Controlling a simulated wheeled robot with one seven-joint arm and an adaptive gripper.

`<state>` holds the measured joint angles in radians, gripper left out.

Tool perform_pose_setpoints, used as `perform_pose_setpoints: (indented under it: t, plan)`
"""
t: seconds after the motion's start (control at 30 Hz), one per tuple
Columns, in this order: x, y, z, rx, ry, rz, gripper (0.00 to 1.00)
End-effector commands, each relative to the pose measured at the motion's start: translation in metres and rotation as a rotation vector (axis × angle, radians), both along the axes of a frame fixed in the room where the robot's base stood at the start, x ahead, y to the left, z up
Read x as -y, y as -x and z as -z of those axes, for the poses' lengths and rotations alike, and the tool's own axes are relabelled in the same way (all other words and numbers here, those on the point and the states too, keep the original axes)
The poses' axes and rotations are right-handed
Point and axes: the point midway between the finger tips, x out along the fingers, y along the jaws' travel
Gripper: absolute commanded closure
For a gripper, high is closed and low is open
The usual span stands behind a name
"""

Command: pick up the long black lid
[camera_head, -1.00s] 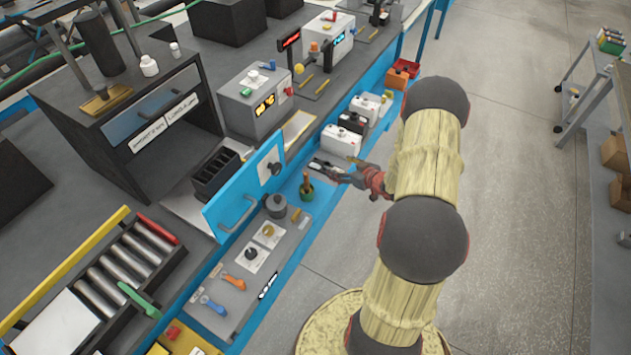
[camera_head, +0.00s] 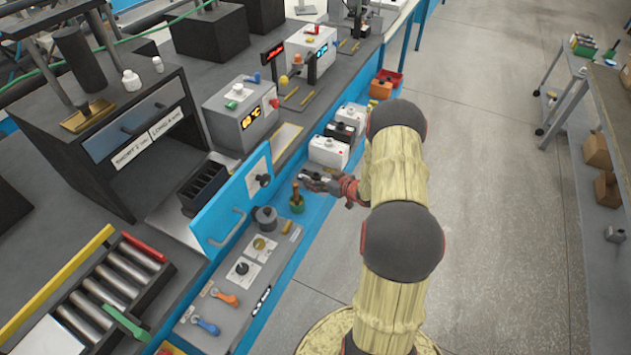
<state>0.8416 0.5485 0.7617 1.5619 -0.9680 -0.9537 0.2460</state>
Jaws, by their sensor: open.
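My gripper (camera_head: 308,181) is open, small in view, low over the blue-edged front strip of the bench. It is just above and right of a small green pot (camera_head: 297,205) and below a white battery-like box (camera_head: 328,152) in the picture. I see nothing between its fingers, but details there are too small to be sure. I cannot pick out the long black lid with certainty. A long black divided tray (camera_head: 203,186) stands open on the bench, left of an upright blue panel (camera_head: 222,213).
More boxes, one with a black top (camera_head: 341,133), stand along the front strip behind my gripper. A grey plate (camera_head: 230,305) with knobs and orange and blue handled tools lies nearer. A black cabinet (camera_head: 140,185) stands left. The floor at right is clear up to a shelf cart.

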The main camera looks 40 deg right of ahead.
Motion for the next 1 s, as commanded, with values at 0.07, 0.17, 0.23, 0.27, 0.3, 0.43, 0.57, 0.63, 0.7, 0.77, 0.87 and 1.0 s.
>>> perform_pose_setpoints:
  t: [0.07, 0.17, 0.23, 0.27, 0.3, 0.43, 0.57, 0.63, 0.7, 0.77, 0.87, 1.0]
  plan:
    - [0.0003, 0.0003, -0.0008, 0.000, 0.000, 0.001, 0.33]
    - [0.0003, 0.0005, -0.0008, 0.000, 0.000, 0.001, 0.36]
    - [0.0002, 0.0005, -0.0007, 0.000, 0.000, 0.000, 0.40]
    - [0.0002, 0.0005, -0.0007, 0.000, 0.000, 0.001, 0.42]
    - [0.0002, 0.0006, -0.0008, 0.000, 0.000, 0.001, 0.44]
    - [0.0002, 0.0007, -0.0007, 0.000, 0.000, 0.001, 0.51]
    - [0.0002, 0.0007, -0.0006, 0.000, 0.000, 0.001, 0.59]
    - [0.0002, 0.0007, -0.0006, 0.000, 0.000, 0.001, 0.63]
    - [0.0003, 0.0007, -0.0006, 0.000, 0.000, 0.001, 0.67]
    - [0.0003, 0.0007, -0.0006, 0.000, 0.000, 0.001, 0.70]
    - [0.0002, 0.0008, -0.0005, 0.000, 0.000, 0.001, 0.76]
    - [0.0002, 0.0008, -0.0005, 0.000, 0.000, 0.001, 0.84]
